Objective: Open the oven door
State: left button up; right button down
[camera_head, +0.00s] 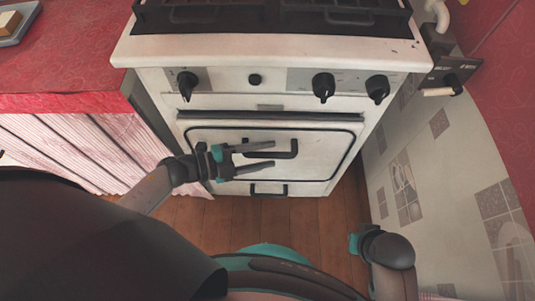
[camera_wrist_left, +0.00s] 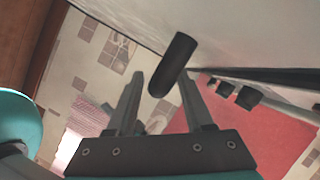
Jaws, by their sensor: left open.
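The white oven door (camera_head: 215,138) with a black outline is on the stove front and looks shut or nearly so; a dark strip runs along its top edge. Its dark bar handle (camera_head: 293,148) is at the middle of the door, partly hidden by my left gripper (camera_head: 273,155). The left gripper is open in front of the door, fingers pointing right along it. In the left wrist view, the handle (camera_wrist_left: 173,65) shows as a black bar, its near end between the open fingertips (camera_wrist_left: 160,80). I cannot tell whether they touch it.
The white stove (camera_head: 270,50) has black knobs (camera_head: 323,86) above the door and a lower handle (camera_head: 268,190) below it. A red counter (camera_head: 70,60) with a striped curtain stands left. A tiled wall (camera_head: 425,150) closes the right side. Wooden floor (camera_head: 215,225) lies in front.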

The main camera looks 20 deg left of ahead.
pick_arm(q)
jog(key=shift+w+d+f, duration=0.15)
jog(key=shift+w+d, duration=0.15)
jog(key=shift+d, duration=0.15)
grip_shut()
dwell(1.2)
